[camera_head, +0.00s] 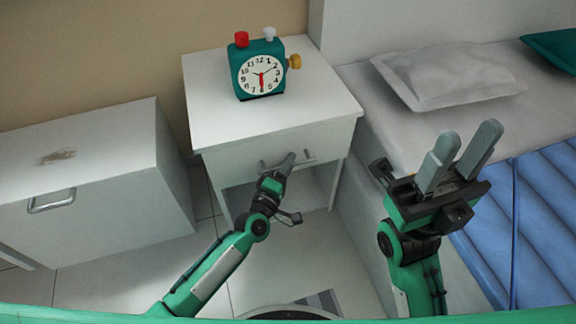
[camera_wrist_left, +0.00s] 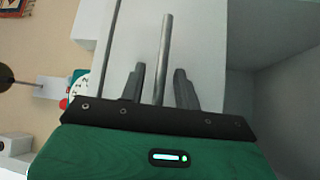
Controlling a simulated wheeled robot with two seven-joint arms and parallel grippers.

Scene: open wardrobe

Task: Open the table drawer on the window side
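The white bedside table (camera_head: 215,105) has a shut-looking drawer (camera_head: 228,160) under its top, with a thin bar handle (camera_head: 309,155) on the front. My left gripper (camera_head: 287,163) is at that handle and covers its middle in the head view. In the left wrist view, the handle bar (camera_wrist_left: 165,45) runs between the two spread fingers of my left gripper (camera_wrist_left: 158,78), with a visible gap on each side. My right gripper (camera_head: 468,132) is raised in front of the bed, its fingers apart and empty.
A green alarm clock (camera_head: 258,70) stands on the table top. An open shelf space (camera_head: 310,185) lies below the drawer. A white cabinet (camera_head: 90,185) with a metal handle stands left. The bed (camera_head: 535,200) with a pillow (camera_head: 450,75) is close on the right.

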